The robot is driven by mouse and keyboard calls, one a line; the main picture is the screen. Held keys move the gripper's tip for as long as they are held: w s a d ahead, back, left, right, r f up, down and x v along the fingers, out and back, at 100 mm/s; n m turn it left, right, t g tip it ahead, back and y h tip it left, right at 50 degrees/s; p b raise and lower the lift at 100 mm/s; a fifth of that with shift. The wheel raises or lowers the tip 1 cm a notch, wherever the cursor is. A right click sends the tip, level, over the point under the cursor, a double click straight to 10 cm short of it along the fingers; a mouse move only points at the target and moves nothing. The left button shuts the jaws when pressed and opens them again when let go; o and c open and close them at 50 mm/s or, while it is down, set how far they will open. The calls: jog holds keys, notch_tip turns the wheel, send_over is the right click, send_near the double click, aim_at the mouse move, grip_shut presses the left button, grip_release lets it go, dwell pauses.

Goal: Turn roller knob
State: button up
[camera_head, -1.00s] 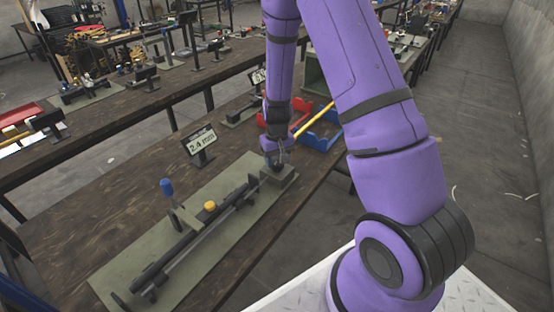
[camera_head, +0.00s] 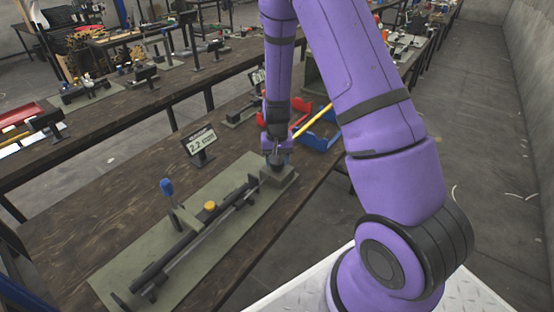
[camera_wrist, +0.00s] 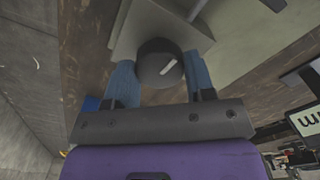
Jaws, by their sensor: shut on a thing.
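The roller knob (camera_wrist: 158,62) is a round dark knob with a white pointer line, on top of a grey block (camera_head: 279,178) at the far end of the press. In the wrist view the block (camera_wrist: 128,28) shows behind the knob. My gripper (camera_head: 277,160) comes down on the knob from above. In the wrist view the blue fingers of my gripper (camera_wrist: 160,80) are on both sides of the knob and shut on it. The small display (camera_head: 199,143) behind the press reads 2.2, with a line of small text too fine to read.
The press stands on a green base plate (camera_head: 120,268), with a blue-tipped lever (camera_head: 167,187) and a yellow knob (camera_head: 210,206). A red bin (camera_head: 266,119) and a blue bin (camera_head: 322,138) stand beyond my gripper. Bare tabletop (camera_head: 90,205) lies to the left.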

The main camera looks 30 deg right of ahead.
jog(key=o, duration=0.9)
jog(key=shift+r, duration=0.1)
notch_tip(320, 180, up, 11)
jog(key=shift+f, duration=0.2)
jog(key=s+a+r+n+t, duration=0.1)
jog(key=s+a+r, duration=0.1)
jog(key=s+r, duration=0.35)
jog(key=s+a+r+n+t+y, duration=0.1)
jog(key=s+r, duration=0.1)
jog(key=r, duration=0.6)
jog(key=s+a+r+n+t, duration=0.1)
jog(key=s+a+r, duration=0.15)
jog(key=r, duration=0.35)
jog(key=s+r, duration=0.2)
jog(key=s, duration=0.3)
jog(key=s+a+r+n+t, duration=0.1)
jog(key=s+r, duration=0.2)
jog(key=s, duration=0.3)
jog(key=s+r+n+t+h, duration=0.1)
jog(key=s+r, duration=0.2)
jog(key=s, duration=0.2)
jog(key=shift+s+a, duration=0.35)
jog(key=shift+s, duration=0.05)
